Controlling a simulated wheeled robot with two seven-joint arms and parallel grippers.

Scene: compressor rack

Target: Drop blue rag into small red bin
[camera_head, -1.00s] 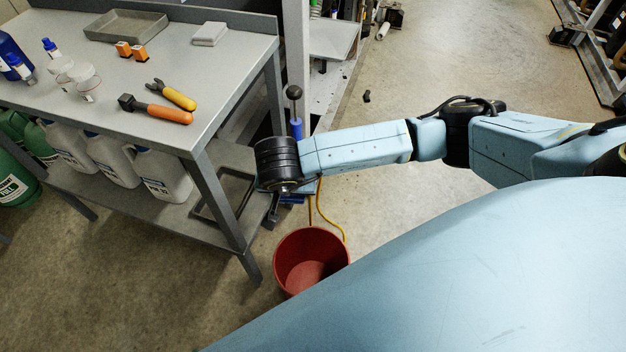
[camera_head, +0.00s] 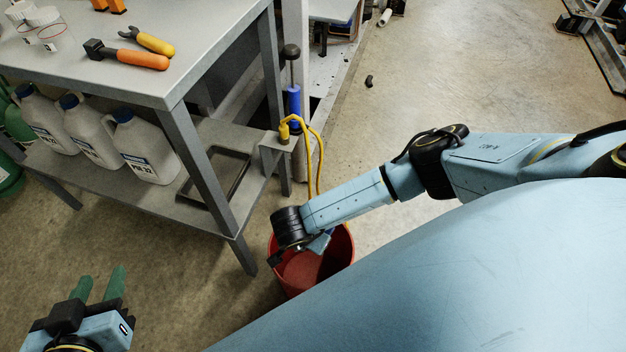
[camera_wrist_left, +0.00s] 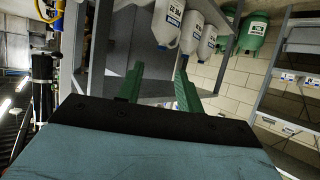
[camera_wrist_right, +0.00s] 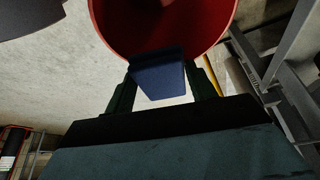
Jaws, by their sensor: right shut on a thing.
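The small red bin (camera_head: 345,247) stands on the floor beside the metal bench, partly hidden by my right wrist. In the right wrist view, the blue rag (camera_wrist_right: 160,76) is between the fingers of my right gripper (camera_wrist_right: 162,88), which is shut on it. The red bin (camera_wrist_right: 213,18) is just past the rag there, with its opening toward it. In the head view my right gripper (camera_head: 318,243) is at the bin, its fingers mostly hidden by the wrist. My left gripper (camera_head: 100,285) is open and empty at the lower left; its green fingers (camera_wrist_left: 160,85) stand apart in its wrist view.
The bench (camera_head: 190,62) holds orange- and yellow-handled tools (camera_head: 135,57). White jugs (camera_head: 145,150) stand on its lower shelf. A blue pump-like cylinder (camera_head: 294,105) with a yellow hose (camera_head: 320,160) stands behind the bin. Floor to the right of the bin is clear.

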